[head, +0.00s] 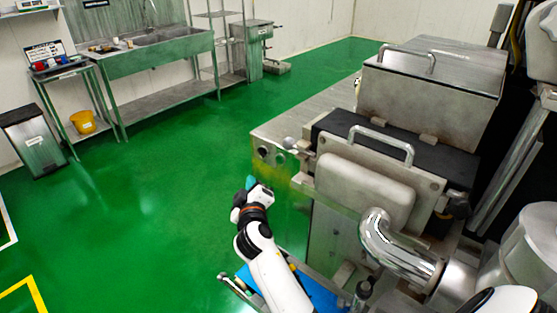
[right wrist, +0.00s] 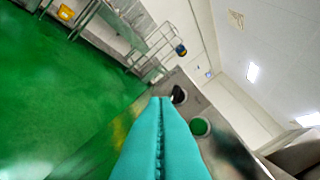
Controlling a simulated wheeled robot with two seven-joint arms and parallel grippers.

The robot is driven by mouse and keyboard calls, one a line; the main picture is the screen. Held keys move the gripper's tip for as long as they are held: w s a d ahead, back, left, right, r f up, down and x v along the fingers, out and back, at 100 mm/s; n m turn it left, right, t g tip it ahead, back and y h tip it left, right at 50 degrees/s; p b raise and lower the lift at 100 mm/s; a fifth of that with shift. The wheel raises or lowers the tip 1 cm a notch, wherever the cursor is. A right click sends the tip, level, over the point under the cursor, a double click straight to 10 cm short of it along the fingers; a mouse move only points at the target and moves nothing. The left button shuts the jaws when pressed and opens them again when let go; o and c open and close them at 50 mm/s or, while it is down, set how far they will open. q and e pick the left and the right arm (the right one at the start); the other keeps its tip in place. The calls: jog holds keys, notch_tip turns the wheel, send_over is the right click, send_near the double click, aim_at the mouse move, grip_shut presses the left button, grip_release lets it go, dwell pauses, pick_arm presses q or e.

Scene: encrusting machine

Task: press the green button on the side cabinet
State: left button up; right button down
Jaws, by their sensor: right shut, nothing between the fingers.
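The green button (right wrist: 200,127) shows in the right wrist view as a round green disc on the grey panel of the side cabinet (right wrist: 213,112). A black round knob (right wrist: 179,95) sits beside it. In the head view the side cabinet's end face (head: 272,167) shows two round fittings, too small to tell which is green. My right gripper (head: 250,182) is left of this face in the head view. Its teal fingers (right wrist: 160,102) are shut with nothing between them. The tips appear close to the knob and button; I cannot tell whether they touch. My left gripper is not in view.
The steel machine (head: 365,190) with its handled lids and curved pipe fills the right side. A sink bench (head: 160,55), a small cart with a yellow bucket (head: 83,122) and a bin (head: 35,140) stand at the left. The green floor between is clear.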

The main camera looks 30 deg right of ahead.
aim_at(279, 160)
jog(key=w+d+p, duration=0.1)
jog(key=w+d, duration=0.2)
jog(key=d, duration=0.5)
jog(key=shift+d+p, duration=0.2)
jog(key=shift+p, duration=0.15)
jog(key=shift+d, duration=0.15)
dwell(1.8)
jog(key=shift+w+d, duration=0.1)
jog(key=shift+d, duration=0.15)
